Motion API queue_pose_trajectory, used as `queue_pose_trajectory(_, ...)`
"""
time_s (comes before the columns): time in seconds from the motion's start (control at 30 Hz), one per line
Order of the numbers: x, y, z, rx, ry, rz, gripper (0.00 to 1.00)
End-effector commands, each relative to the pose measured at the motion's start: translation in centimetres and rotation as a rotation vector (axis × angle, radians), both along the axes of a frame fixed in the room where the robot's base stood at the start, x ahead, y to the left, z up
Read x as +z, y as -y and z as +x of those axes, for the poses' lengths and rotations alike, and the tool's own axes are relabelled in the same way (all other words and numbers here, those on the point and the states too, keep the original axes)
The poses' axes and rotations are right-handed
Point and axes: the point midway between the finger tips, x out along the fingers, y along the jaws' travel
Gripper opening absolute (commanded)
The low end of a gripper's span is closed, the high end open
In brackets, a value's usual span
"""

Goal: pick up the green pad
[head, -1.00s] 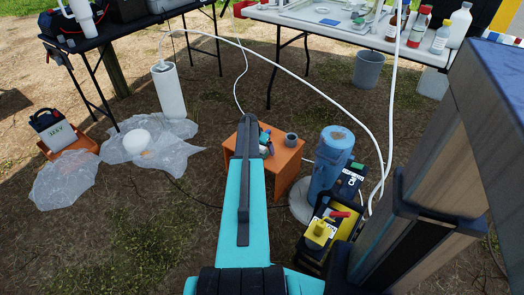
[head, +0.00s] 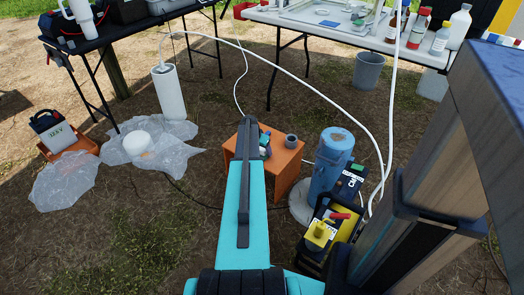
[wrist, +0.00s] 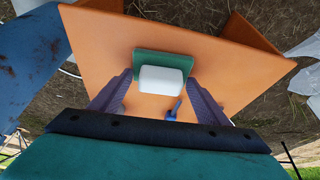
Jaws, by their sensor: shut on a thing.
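The green pad (wrist: 178,62) is a flat dark green rectangle over the orange table in the wrist view, with a white block (wrist: 161,79) in front of it on the camera side. My gripper (wrist: 160,76) has one purple-grey finger on each side of the white block and pad, and is shut on them. I cannot tell whether the pad still touches the table. In the head view my arm hides most of this spot.
The small orange table (head: 288,163) also bears a grey cup (head: 291,140). A small blue item (wrist: 174,110) shows below the pad in the wrist view. A blue cylinder (head: 331,165) and a yellow-topped case (head: 320,234) stand right of the table. A white hose arches overhead.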

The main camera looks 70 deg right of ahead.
Motion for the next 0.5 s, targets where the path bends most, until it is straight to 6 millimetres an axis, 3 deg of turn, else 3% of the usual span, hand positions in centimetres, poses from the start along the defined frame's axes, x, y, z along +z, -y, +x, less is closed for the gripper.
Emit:
queue_pose_trajectory(0.27, 0.5, 0.0, 0.0, 0.0, 0.0, -0.001, 0.48)
queue_pose_trajectory(0.5, 3.0, 0.0, 0.0, -0.001, 0.001, -0.001, 0.48)
